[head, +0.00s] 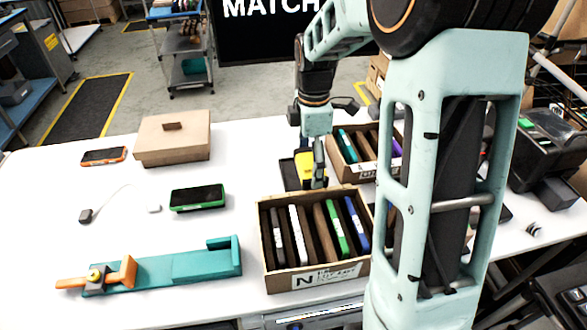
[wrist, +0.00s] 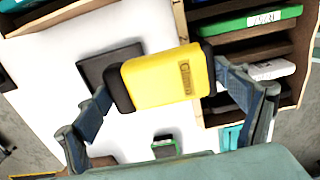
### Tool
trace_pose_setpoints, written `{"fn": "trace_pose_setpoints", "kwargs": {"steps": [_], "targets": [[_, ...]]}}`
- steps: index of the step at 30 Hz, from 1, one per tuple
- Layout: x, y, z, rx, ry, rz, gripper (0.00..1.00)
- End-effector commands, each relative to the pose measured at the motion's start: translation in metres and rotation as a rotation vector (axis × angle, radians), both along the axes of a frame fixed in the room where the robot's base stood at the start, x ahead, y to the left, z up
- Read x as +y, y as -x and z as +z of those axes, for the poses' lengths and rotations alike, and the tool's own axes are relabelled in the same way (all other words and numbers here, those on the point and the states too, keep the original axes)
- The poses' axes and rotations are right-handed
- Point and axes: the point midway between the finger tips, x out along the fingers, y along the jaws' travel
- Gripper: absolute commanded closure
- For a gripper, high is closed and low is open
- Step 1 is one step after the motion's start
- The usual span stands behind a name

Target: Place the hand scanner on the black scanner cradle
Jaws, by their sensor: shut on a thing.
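The hand scanner (wrist: 160,80) is a yellow block with black ends, crosswise between my fingers in the wrist view. In the head view its yellow side (head: 304,167) shows beside my gripper (head: 317,178), partly hidden by it. My gripper (wrist: 162,85) is shut on the scanner, a finger at each black end. The black scanner cradle (wrist: 98,68) is a flat dark square on the white table, left of the scanner and partly covered by it in the wrist view. In the head view the cradle (head: 288,175) shows as a dark strip. I cannot tell whether scanner and cradle touch.
An open carton of upright slim items (head: 293,283) stands in front, and a second carton (head: 341,172) behind right. A green-edged device (head: 198,197), a teal fixture (head: 185,268), a closed cardboard box (head: 172,145) and an orange device (head: 103,156) lie left.

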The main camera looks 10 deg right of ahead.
Motion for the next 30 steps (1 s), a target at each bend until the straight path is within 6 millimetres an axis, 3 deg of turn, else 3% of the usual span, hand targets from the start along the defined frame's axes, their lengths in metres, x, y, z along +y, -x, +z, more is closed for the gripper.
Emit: {"fn": "trace_pose_setpoints", "kwargs": {"steps": [9,15,21,28,30], "targets": [[0.008,-0.058,-0.025,0.002,-0.001,0.001,0.30],[0.011,-0.083,-0.057,0.002,0.000,0.000,0.30],[0.013,-0.098,-0.075,-0.001,0.000,0.000,0.30],[0.014,-0.106,-0.086,0.000,0.000,0.000,0.30],[0.014,-0.105,-0.097,0.003,0.000,0.000,0.30]]}}
